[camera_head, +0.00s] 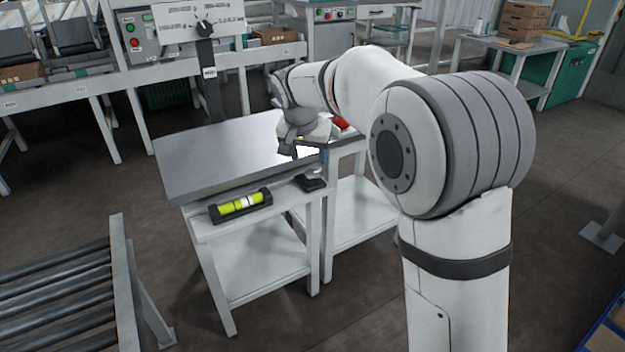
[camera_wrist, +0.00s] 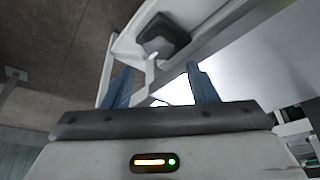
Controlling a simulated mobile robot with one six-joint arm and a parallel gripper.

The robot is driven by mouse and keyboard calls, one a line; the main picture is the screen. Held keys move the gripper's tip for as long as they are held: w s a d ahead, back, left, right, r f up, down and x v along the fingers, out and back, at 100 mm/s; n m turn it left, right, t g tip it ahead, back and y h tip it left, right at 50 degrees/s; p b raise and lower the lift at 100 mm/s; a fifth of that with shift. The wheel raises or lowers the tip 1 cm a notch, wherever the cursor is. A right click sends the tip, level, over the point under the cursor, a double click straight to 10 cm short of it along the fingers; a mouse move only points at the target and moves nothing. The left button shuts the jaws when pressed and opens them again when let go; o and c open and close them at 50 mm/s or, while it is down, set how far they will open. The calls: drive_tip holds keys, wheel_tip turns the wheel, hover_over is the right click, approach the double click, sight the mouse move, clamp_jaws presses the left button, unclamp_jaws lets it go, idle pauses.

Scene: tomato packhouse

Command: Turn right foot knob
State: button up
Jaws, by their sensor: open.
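A dark knob-like block (camera_head: 311,183) sits on the white ledge at the front right of the grey-topped bench (camera_head: 215,155). What looks like the same dark knob (camera_wrist: 163,37) shows in the wrist view, beyond my fingertips. My gripper (camera_wrist: 162,88) is open, with two blue fingers apart and nothing visible between them but the bright bench surface and white frame. In the head view my gripper is over the bench's right end, behind the knob and apart from it. My arm partly hides that end. A spirit level (camera_head: 240,206) with a yellow-green vial lies on the ledge's left part.
A red item (camera_head: 343,122) shows partly behind my wrist. A roller conveyor (camera_head: 60,290) stands at the lower left. A control panel with a dark selector (camera_head: 204,29) is behind the bench. Cardboard boxes (camera_head: 523,20) stand on a table at the back right. Floor is clear right of the bench.

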sight(313, 173)
drive_tip(key=b+x, duration=0.3)
drive_tip(key=x, duration=0.4)
drive_tip(key=shift+f, duration=0.3)
drive_tip(key=c, duration=0.6)
drive_tip(key=shift+d, duration=0.2)
drive_tip(key=shift+c, duration=0.4)
drive_tip(key=shift+r, duration=0.1)
drive_tip(key=shift+p, duration=0.3)
